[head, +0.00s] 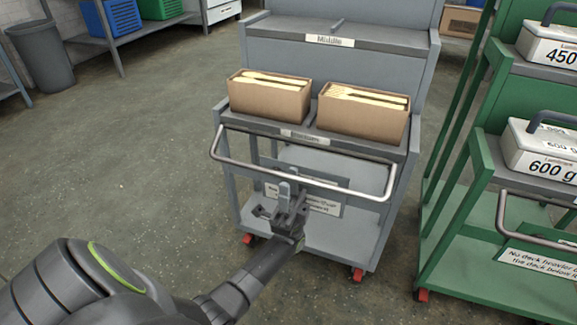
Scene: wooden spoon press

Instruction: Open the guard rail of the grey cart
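The grey cart (241,204) stands ahead of me on red-wheeled casters. Its guard rail (245,166) is a pale U-shaped bar in front of the deck that carries two boxes, with its crossbar hanging below the deck edge. My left gripper (291,187) reaches in from below, its fingertips at or just under the middle of the crossbar. I cannot tell whether the fingers touch or enclose the bar, or how far apart they are. My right gripper is not in view.
Two open cardboard boxes (268,100) (362,118) with yellowish contents sit on the cart's deck. A green cart (462,213) with labelled weights (543,150) stands close on the right. A dark bin (41,57) and shelving are at back left. The left floor is clear.

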